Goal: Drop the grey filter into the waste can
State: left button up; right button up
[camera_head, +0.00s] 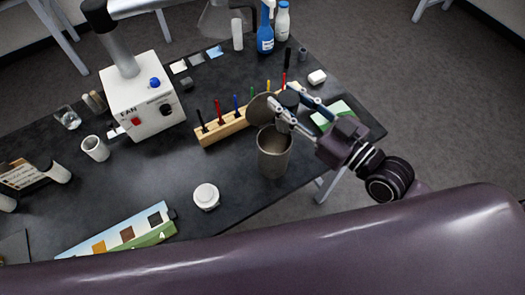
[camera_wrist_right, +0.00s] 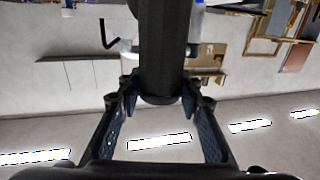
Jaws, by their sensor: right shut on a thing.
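The waste can (camera_head: 274,158) is a grey-brown metal cylinder standing upright near the table's right front edge. My right gripper (camera_head: 291,103) reaches in from the right and is shut on the dark grey filter (camera_head: 289,98). In the right wrist view the filter (camera_wrist_right: 162,55) is a dark cylinder between the two fingers (camera_wrist_right: 157,98). My left gripper is not in view.
A wooden rack (camera_head: 222,129) with coloured pens stands behind and left of the can. A white round jar (camera_head: 206,196) is at front left. A white fan box (camera_head: 142,105) is farther left. Blue and white bottles (camera_head: 265,30) stand at the back. Table between jar and rack is clear.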

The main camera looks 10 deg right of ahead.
jog(key=shift+w+a+f+y, duration=0.1)
jog(key=shift+w+a+y, duration=0.05)
jog(key=shift+w+y, duration=0.2)
jog(key=shift+f+b, duration=0.2)
jog(key=shift+b, duration=0.15)
notch_tip(320, 180, down, 6)
jog(key=b, duration=0.6)
jog(key=shift+r, duration=0.25)
jog(key=shift+r, duration=0.1)
jog(key=o, duration=1.3)
jog(key=shift+c, duration=0.2)
jog(key=v, duration=1.2)
jog(key=shift+r, duration=0.15)
